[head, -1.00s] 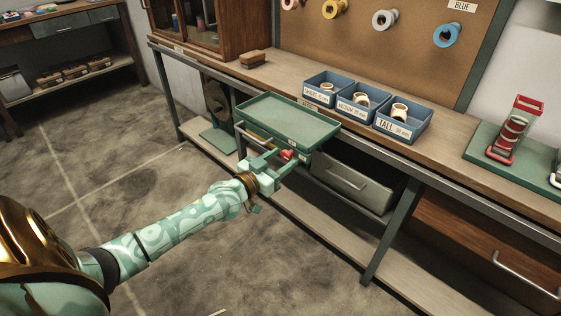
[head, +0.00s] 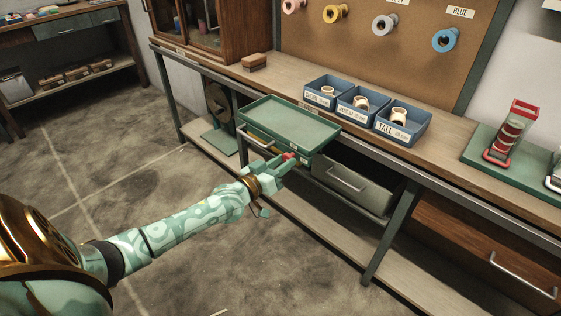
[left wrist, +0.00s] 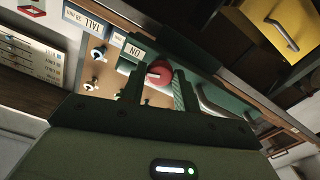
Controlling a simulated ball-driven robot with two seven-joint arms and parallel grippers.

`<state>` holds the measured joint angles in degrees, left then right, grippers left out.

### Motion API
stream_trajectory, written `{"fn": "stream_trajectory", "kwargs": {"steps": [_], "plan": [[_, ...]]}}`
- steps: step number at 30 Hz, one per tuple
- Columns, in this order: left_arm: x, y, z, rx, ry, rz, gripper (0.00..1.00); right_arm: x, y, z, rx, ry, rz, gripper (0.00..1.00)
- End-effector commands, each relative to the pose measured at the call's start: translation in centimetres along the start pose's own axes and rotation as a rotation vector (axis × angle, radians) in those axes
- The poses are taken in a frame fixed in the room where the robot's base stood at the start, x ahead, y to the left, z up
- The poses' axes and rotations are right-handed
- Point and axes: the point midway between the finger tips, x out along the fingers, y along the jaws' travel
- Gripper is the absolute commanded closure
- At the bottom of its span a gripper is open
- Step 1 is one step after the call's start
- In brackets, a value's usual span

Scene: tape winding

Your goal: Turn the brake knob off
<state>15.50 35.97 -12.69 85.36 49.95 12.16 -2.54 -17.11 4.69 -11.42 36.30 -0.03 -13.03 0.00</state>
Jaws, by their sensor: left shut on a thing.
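The brake knob (head: 289,156) is a small red knob below the front edge of the green tray (head: 262,134) at the bench. In the left wrist view the red knob (left wrist: 159,72) sits between my two fingers, beside a white label (left wrist: 135,51) reading "ON". A pale mark shows on its face. My left gripper (head: 280,162) is shut on the knob, and the fingers partly hide it in the head view. In the left wrist view the gripper (left wrist: 156,88) looks rolled relative to the bench. My right gripper is not in view.
Blue bins (head: 357,104) with rolls stand on the bench (head: 459,152) right of the tray. A grey drawer (head: 353,187) with a bar handle hangs under the bench, right of the gripper. A red-topped device (head: 511,133) stands further right. The floor (head: 255,265) in front is clear.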

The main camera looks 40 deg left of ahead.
Motion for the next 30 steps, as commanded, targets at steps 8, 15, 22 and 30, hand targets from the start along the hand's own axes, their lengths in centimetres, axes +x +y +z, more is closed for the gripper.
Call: {"fn": "stream_trajectory", "kwargs": {"steps": [8, 15, 22, 30], "plan": [[0.0, 0.1, -0.1, -0.259, -0.001, 0.0, 0.92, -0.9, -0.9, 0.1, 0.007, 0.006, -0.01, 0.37], [0.0, 0.1, 0.0, -0.487, -0.003, -0.001, 0.92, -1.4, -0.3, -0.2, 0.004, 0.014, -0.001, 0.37], [0.0, 0.1, 0.0, -0.706, -0.003, -0.001, 0.92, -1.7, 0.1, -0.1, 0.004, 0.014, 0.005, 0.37], [-0.1, 0.1, 0.1, -0.954, -0.003, -0.003, 0.92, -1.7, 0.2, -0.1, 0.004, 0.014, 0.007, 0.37]]}}
